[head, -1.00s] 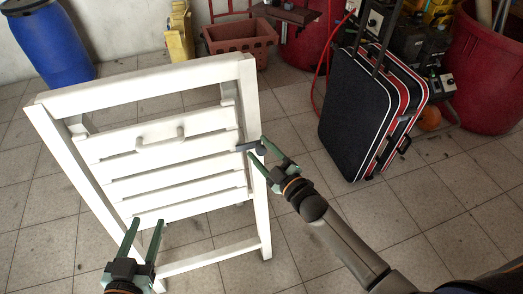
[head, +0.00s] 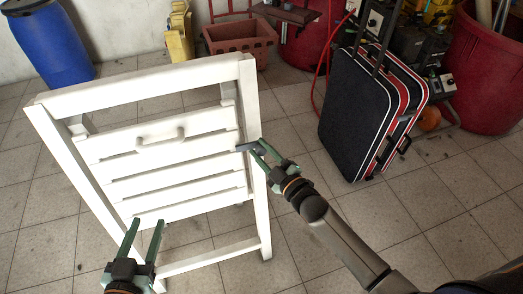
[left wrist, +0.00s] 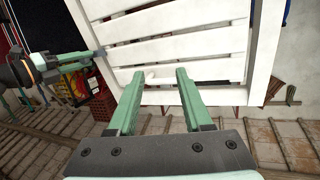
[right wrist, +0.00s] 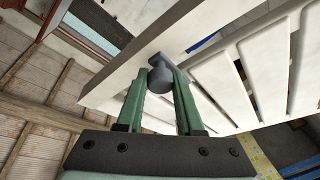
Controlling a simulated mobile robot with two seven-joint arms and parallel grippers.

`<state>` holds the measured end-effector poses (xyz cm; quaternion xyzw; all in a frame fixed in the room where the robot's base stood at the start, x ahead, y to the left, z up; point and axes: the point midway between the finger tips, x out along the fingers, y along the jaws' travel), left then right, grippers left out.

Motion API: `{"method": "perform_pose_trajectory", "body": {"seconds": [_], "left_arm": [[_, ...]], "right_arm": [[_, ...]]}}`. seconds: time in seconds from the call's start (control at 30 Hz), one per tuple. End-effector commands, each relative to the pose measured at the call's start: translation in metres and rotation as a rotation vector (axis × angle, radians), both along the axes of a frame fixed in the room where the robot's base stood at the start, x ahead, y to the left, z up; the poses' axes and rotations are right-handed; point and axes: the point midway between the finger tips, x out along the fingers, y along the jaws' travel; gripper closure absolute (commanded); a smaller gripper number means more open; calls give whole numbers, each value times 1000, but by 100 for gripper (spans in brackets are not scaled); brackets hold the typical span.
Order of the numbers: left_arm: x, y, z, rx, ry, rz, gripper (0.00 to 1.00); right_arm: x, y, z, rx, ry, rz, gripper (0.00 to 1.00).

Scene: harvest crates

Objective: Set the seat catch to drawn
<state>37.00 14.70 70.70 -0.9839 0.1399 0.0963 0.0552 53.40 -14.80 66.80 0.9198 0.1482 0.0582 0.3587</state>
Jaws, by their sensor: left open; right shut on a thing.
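A white folding chair or frame (head: 150,89) stands upright with a slatted seat panel (head: 160,160) that has a small white handle (head: 160,141). The seat catch (head: 247,146) is a dark grey pin with a round knob (right wrist: 161,76) at the frame's right side rail. My right gripper (head: 256,148) is at that rail, its fingers closed around the knob. My left gripper (head: 145,225) is open and empty in front of the frame's lower left part; its fingers also show in the left wrist view (left wrist: 155,88).
A black and red suitcase (head: 362,115) stands to the right of the frame. A blue barrel (head: 50,42), a yellow object (head: 180,38) and a brown crate (head: 240,43) are behind. Tiled floor between frame and suitcase is clear.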

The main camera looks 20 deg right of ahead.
Motion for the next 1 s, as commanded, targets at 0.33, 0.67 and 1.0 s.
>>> {"method": "perform_pose_trajectory", "body": {"seconds": [0.33,0.67,1.0], "left_arm": [[0,0,0,0,0,-1,50],[-2,-1,-4,-4,30,2,50],[-17,0,-45,-3,188,13,50]], "right_arm": [[-1,1,-2,0,4,2,100],[-1,-10,-2,-3,6,0,100],[0,-35,-3,-2,7,-1,100]]}}
